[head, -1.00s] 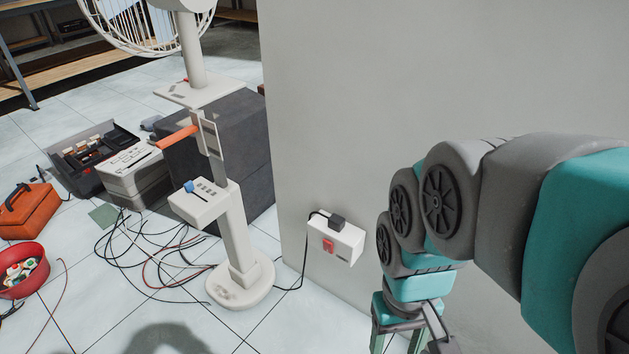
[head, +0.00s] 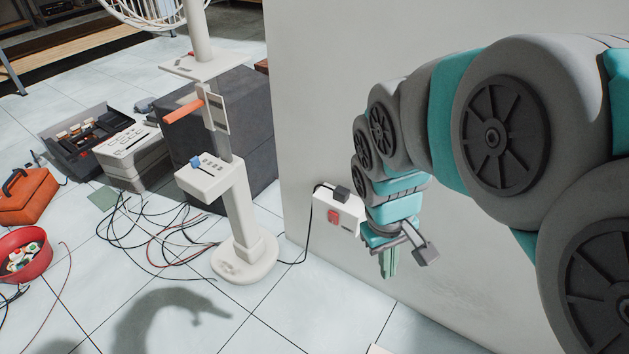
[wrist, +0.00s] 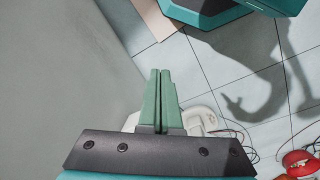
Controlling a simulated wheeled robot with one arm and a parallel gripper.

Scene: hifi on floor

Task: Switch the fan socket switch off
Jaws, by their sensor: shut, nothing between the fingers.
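The fan socket (head: 331,212) is a white box on the grey wall, with a red switch (head: 333,217) on its front and a black plug (head: 342,193) on top. My gripper (head: 390,264) points down just right of and below the socket, in front of the wall, its green fingers shut and empty. In the wrist view the shut fingers (wrist: 160,90) point over the floor beside the wall; the socket's switch cannot be made out there. The white fan (head: 240,210) stands left of the socket, its base (head: 243,262) on the floor.
Loose cables (head: 165,225) lie on the tiles left of the fan. A red bowl (head: 22,256), an orange toolbox (head: 28,196) and a dark grey box (head: 225,135) stand farther left and behind. The tiled floor in front of the wall is mostly clear.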

